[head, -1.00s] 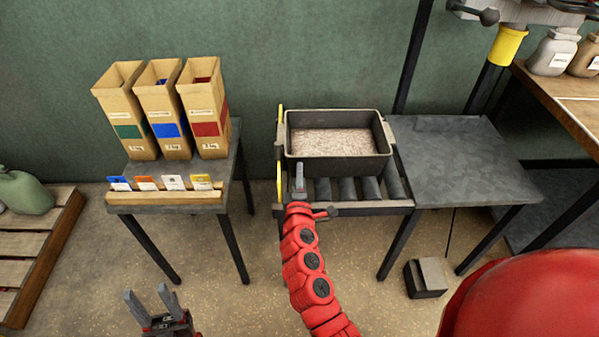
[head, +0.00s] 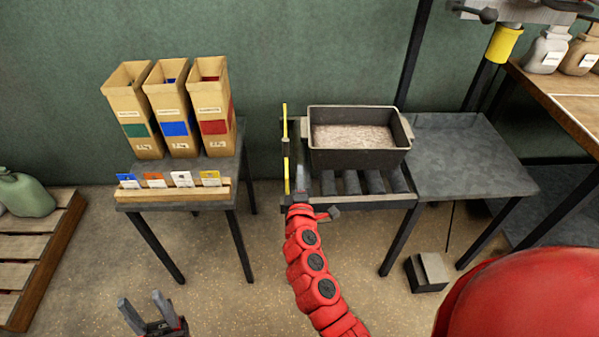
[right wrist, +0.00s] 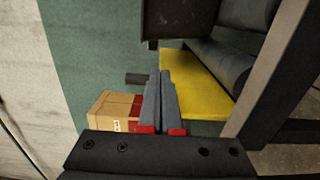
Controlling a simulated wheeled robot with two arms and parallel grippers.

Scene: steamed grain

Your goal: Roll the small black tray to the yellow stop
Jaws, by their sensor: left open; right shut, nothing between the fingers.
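The small black tray (head: 358,159) holds pale grain and stands upright on the roller table, apart from the yellow stop (head: 286,150), a bar at the rollers' left end. My right gripper (head: 301,178) is shut and empty at the front left of the tray, between stop and tray; whether it touches the tray is hard to tell. In the right wrist view its closed fingers (right wrist: 160,92) lie beside a yellow plate (right wrist: 200,85), below the dark tray corner (right wrist: 178,20). My left gripper (head: 144,308) is open and empty, low over the floor.
Dark rollers (head: 374,182) show in front of the tray. A grey table (head: 465,160) adjoins on the right, bare. On the left, a small table (head: 220,165) carries three tall cardboard boxes (head: 170,110) and a wooden card holder (head: 172,193). A dark block (head: 425,272) lies on the floor.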

